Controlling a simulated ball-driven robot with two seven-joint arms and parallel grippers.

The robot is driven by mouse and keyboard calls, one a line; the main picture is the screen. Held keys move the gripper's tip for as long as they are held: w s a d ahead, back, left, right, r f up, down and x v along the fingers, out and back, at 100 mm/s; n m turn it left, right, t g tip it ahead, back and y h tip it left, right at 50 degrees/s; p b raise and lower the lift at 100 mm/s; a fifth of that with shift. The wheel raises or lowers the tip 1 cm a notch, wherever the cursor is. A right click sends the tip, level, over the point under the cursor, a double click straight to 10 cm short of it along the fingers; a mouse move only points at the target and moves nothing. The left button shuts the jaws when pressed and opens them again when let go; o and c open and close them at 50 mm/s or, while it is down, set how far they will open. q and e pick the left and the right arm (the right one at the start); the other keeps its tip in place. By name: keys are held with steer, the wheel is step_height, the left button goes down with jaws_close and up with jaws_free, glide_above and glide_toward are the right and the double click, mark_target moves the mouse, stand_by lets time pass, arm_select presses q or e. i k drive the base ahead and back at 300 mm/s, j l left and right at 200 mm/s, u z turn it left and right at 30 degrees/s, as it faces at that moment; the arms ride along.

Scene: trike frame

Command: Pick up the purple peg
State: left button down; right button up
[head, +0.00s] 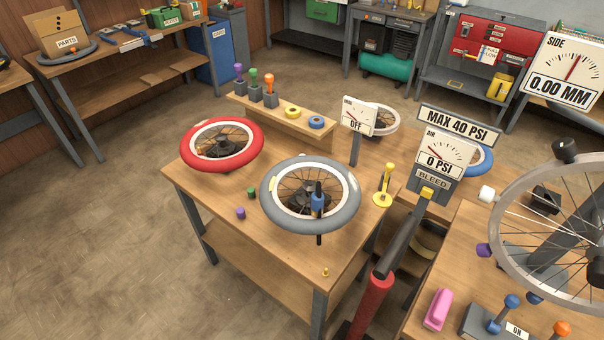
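Several purple things show. A peg-shaped piece with a purple top (239,74) stands upright in a grey block at the left end of the wooden shelf, beside a green-topped one (254,80) and an orange-topped one (270,85). A short purple cylinder (240,213) sits on the middle table near its left front edge, close to a small green one (251,192). A purple knob (484,250) shows by the wheel stand at right. I cannot tell for certain which is the task's peg. Neither of my grippers is in view.
The middle table (280,258) carries a red-tyred wheel (251,158) and a grey-tyred wheel (275,217). Yellow (292,112) and blue (316,122) rings lie on the shelf. A red pump (372,305) and a gauge sign (446,152) stand at right. Floor at left is clear.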

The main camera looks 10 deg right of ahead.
mark_target(238, 67)
steer(key=j+z, duration=0.15)
steer(key=z, duration=0.85)
steer(key=j+z, duration=0.7)
steer(key=j, duration=0.25)
steer(key=j+z, duration=0.35)
steer(key=k+j, duration=0.05)
steer(key=j, duration=0.05)
